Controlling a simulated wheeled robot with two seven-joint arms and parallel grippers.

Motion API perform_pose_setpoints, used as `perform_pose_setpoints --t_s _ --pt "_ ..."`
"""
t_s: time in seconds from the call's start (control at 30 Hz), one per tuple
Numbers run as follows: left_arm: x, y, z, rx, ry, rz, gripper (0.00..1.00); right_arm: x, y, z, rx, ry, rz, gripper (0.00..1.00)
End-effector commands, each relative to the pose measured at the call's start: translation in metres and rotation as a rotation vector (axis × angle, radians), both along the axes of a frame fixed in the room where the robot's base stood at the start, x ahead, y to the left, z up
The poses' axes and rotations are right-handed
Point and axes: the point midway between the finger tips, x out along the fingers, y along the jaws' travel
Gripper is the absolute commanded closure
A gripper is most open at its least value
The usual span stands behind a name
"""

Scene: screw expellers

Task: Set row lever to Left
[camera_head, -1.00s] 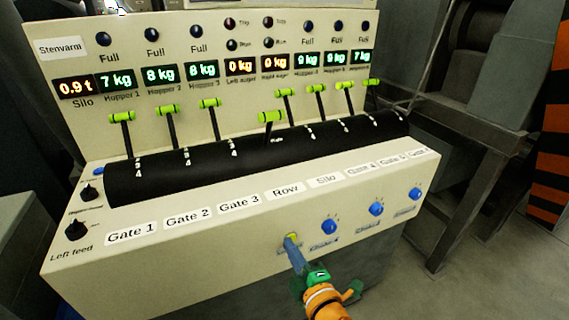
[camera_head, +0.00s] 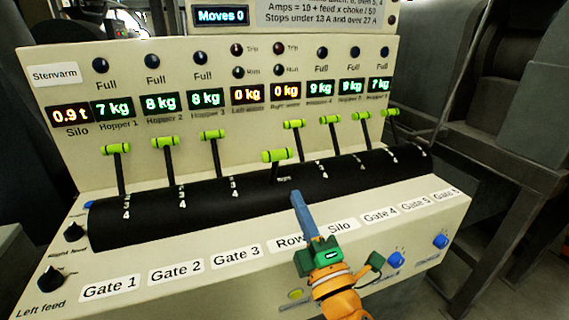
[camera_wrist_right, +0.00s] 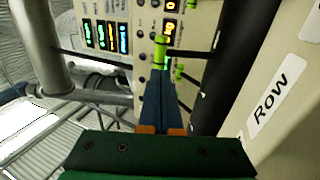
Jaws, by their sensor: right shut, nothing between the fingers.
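The row lever (camera_head: 277,156) has a short, thick green handle. It stands on the black drum (camera_head: 150,208) above the Row label (camera_head: 285,242), its handle lower and nearer than the other levers' handles. My right gripper (camera_head: 297,196) is shut and empty, its blue fingers pointing up in front of the drum, a little below and right of that handle. In the right wrist view, the shut fingers (camera_wrist_right: 161,100) point towards a green handle (camera_wrist_right: 161,50); a gap or contact cannot be told there. My left gripper is not in view.
Other green-handled levers stand on both sides, such as the Hopper 3 lever (camera_head: 212,135) and the one right of Row (camera_head: 294,124). The cream front ledge (camera_head: 150,265) carries gate labels. Blue knobs (camera_head: 396,258) sit on the front face. A display reads "Moves 0" (camera_head: 221,16).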

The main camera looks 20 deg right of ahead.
Motion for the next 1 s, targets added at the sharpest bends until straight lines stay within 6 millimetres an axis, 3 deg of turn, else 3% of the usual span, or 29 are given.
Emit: perform_pose_setpoints --t_s 0.2,0.4,1.0 --pt "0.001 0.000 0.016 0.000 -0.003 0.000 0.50 0.044 0.001 0.020 -0.001 -0.001 -0.001 1.00" --pt "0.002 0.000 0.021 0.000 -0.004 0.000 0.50 0.072 0.002 0.028 0.000 0.000 -0.001 1.00" --pt "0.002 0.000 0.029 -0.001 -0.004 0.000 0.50 0.081 0.003 0.034 -0.001 0.014 0.001 1.00"
